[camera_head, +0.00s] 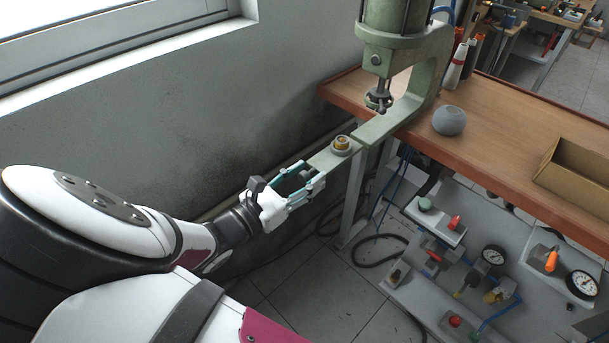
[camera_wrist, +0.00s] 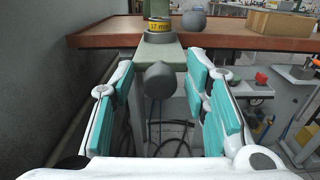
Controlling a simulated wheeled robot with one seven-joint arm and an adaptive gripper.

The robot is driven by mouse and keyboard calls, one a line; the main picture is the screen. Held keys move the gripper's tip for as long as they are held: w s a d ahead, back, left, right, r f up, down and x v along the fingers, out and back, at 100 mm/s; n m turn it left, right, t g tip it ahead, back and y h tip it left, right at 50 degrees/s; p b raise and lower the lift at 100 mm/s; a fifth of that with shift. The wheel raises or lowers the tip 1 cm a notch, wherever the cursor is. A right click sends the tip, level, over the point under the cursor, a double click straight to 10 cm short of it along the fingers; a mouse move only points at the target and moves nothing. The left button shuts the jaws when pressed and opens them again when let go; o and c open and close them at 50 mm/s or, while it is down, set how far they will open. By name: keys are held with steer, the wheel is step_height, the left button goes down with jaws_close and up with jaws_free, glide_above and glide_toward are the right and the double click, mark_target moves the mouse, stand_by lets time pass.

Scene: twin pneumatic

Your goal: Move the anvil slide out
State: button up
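The anvil slide (camera_head: 375,130) is a flat green bar that reaches from under the press past the table's front edge. A brass-coloured part in a grey ring (camera_head: 342,144) sits on its outer end; in the wrist view it bears a yellow "17 mm" label (camera_wrist: 158,25). A dark round knob (camera_wrist: 159,80) is at the slide's front end. My gripper (camera_head: 311,174) is open at that end. In the wrist view its turquoise-padded fingers (camera_wrist: 160,76) stand on both sides of the knob, with visible gaps. The knob is hardly visible in the head view.
The green press (camera_head: 395,45) stands on the wooden table (camera_head: 480,120). A grey ball (camera_head: 449,121) and an open cardboard box (camera_head: 578,175) are on the table. A panel with gauges (camera_head: 494,255) and valves is below at the right. A wall (camera_head: 190,110) runs along the left.

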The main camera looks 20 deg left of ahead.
steer(key=shift+r, duration=0.1)
step_height(320, 180, up, 10)
steer(key=shift+f, duration=0.1)
stand_by(0.5)
